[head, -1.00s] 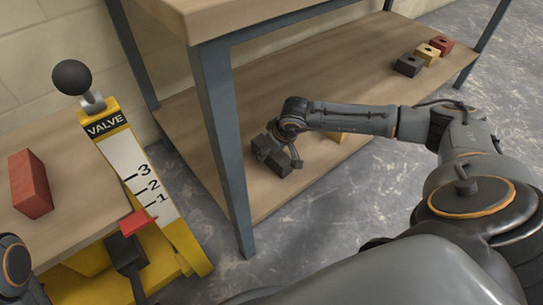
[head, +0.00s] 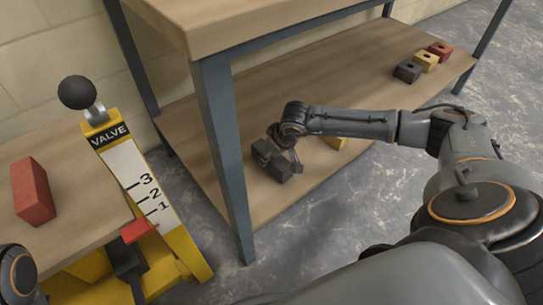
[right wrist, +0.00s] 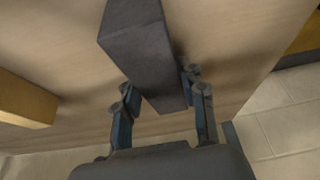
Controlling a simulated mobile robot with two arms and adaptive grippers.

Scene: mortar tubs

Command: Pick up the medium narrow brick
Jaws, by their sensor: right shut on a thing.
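A dark grey narrow brick (head: 279,170) is at the front part of the lower shelf (head: 300,85). My right gripper (head: 284,153) is closed around it from above. In the right wrist view the grey brick (right wrist: 147,50) runs between the two fingers of my right gripper (right wrist: 160,88), which press on its sides. I cannot tell whether the brick touches the shelf or is slightly raised. My left gripper is out of view.
A yellow brick (head: 336,143) lies partly hidden behind my right arm. Grey (head: 407,71), yellow (head: 425,60) and red (head: 440,49) bricks with holes stand at the shelf's far end. A table leg (head: 224,150) rises left of the gripper. A red brick (head: 33,192) and a valve lever (head: 78,92) are left.

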